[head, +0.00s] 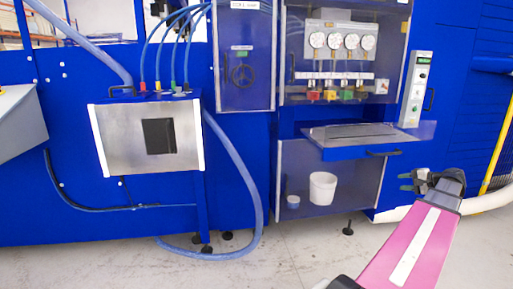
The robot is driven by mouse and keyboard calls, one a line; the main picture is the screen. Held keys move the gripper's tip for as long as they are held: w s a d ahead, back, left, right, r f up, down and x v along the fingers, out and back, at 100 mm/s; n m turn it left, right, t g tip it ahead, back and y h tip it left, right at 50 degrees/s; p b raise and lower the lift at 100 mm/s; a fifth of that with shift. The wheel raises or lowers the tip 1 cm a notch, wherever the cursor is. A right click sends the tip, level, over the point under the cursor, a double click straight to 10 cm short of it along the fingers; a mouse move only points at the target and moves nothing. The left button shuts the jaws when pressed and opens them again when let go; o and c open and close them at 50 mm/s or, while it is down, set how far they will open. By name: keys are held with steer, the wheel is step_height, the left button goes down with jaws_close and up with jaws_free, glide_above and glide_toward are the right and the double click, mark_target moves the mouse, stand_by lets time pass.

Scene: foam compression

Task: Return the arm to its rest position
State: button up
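My arm (415,240) shows at the lower right of the head view as a pink-magenta link with a white strip, reaching up and away from the bottom edge. At its far end is my dark gripper (405,181), pointing left in front of the blue machine (250,170). The gripper is small and dark here, and I cannot tell how far apart its fingers are. I see nothing held in it.
A drawer-like shelf with a grey top (350,135) juts from the machine, left of my gripper. A white bucket (322,188) stands behind a clear panel below it. A steel box (148,137) with blue hoses is at left. Grey floor (290,262) is open in front.

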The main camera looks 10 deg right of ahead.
steer(key=w+a+f+n+g, duration=0.1)
steer(key=w+a+f+g, duration=0.1)
steer(key=a+f, duration=0.5)
steer(key=w+a+f+n+g+h, duration=0.1)
steer(key=w+a+f+n+g, duration=0.15)
steer(key=a, duration=0.75)
steer(key=w+a+f+n+g, duration=0.1)
steer(key=a+f+g, duration=0.1)
steer(key=a+f, duration=0.5)
steer(key=s+a+f+n+g+h, duration=0.1)
steer(key=s+a+f+n+h, duration=0.1)
steer(key=a, duration=0.7)
steer(key=s+a+f+n+g+h, duration=0.1)
steer(key=s+a+f+n+h, duration=0.1)
steer(key=a, duration=0.7)
steer(key=s+a+f+n+g+h, duration=0.2)
steer(key=s+a+f+n, duration=0.1)
steer(key=a, duration=0.6)
step_height(320, 180, down, 2)
steer(key=shift+s+f+h, duration=0.25)
steer(key=shift+s+h, duration=0.15)
steer(key=shift+s, duration=0.3)
steer(key=shift+n, duration=0.25)
